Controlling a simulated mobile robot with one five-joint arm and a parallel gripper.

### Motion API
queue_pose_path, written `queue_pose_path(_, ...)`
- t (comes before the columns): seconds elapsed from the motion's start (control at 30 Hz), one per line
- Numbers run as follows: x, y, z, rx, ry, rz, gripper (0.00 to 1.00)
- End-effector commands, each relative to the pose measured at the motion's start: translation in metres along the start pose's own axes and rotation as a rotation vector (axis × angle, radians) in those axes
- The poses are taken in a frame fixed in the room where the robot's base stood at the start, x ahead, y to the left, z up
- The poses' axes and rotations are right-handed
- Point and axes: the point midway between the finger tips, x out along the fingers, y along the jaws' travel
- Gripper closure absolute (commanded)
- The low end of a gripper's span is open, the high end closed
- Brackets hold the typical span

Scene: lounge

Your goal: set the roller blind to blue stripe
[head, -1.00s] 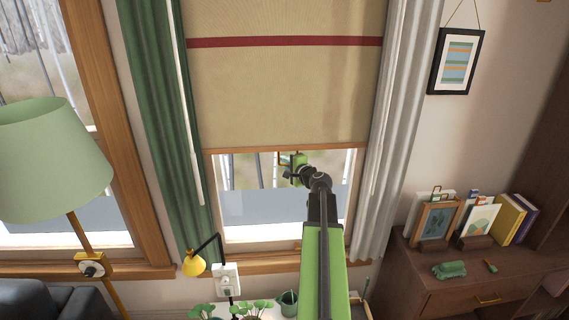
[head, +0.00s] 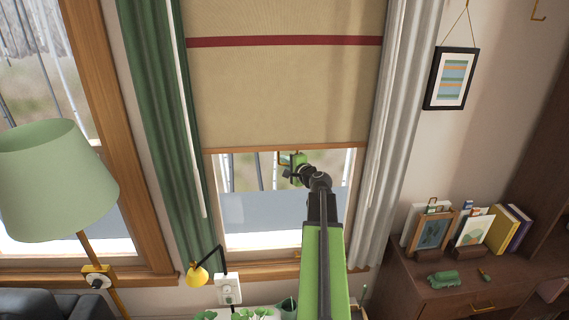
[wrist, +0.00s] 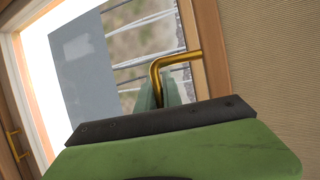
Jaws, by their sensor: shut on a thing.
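The roller blind (head: 275,90) is tan cloth with one dark red stripe (head: 285,42) across it and a wooden bottom rail (head: 240,149). No blue stripe shows. The blind hangs part way down the window, with glass clear below it. My gripper (head: 293,160) is at the bottom rail, right of its middle, shut on the brass pull (wrist: 175,60). In the wrist view the bent brass pull stands out from the wooden rail, and the blind's cloth (wrist: 275,60) fills the right side. My gripper body hides part of the pull and the fingertips.
A green curtain (head: 155,110) and a pale curtain (head: 400,110) flank the window. A green floor lamp (head: 50,180) stands left. A yellow lamp (head: 197,273) and plants are below the window. A wooden cabinet (head: 420,275) with books and frames is at right.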

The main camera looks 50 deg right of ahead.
Motion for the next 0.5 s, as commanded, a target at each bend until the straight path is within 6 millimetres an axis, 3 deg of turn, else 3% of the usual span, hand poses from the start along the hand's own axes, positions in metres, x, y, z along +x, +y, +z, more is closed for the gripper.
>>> queue_pose_path(0.03, -0.005, -0.026, 0.001, 0.000, 0.002, -0.001, 1.00)
queue_pose_path(0.2, -0.012, -0.061, 0.004, 0.000, 0.002, -0.001, 1.00)
queue_pose_path(0.3, -0.013, -0.069, 0.005, 0.000, 0.001, -0.001, 1.00)
queue_pose_path(0.5, -0.012, -0.066, 0.006, 0.000, 0.000, 0.000, 1.00)
